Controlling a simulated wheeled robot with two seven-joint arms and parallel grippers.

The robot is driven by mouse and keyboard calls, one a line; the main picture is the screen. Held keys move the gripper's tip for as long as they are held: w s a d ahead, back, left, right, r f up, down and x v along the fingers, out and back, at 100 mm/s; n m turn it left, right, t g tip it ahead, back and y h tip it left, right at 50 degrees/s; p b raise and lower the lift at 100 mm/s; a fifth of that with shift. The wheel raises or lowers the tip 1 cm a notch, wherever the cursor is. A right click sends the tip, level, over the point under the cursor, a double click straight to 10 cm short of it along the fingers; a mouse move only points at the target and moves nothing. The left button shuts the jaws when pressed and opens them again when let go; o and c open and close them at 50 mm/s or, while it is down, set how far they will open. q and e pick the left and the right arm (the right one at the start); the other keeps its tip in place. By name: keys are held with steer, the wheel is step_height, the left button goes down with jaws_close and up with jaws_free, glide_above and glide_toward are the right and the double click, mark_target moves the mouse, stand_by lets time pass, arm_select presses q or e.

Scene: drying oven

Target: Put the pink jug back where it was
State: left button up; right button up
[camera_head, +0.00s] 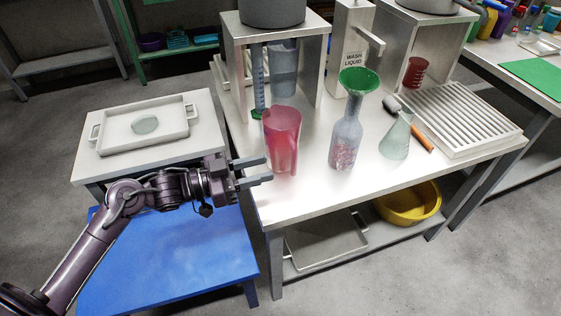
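The pink jug (282,138) stands upright near the left front part of the white table (300,196). My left gripper (268,169) is at the table's left edge, level with the lower part of the jug. Its two fingers are spread apart and point right toward the jug. I see nothing between the fingers, and I cannot tell whether the fingertips touch the jug. My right gripper is not in view.
A bottle with a green funnel (358,82) and a clear flask (396,138) stand right of the jug. A white drying rack (460,118) lies at the right. Behind the jug is a metal stand (232,75). A white tray (142,125) sits on the left side table.

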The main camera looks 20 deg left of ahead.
arm_select(q)
steer(key=v, duration=0.4)
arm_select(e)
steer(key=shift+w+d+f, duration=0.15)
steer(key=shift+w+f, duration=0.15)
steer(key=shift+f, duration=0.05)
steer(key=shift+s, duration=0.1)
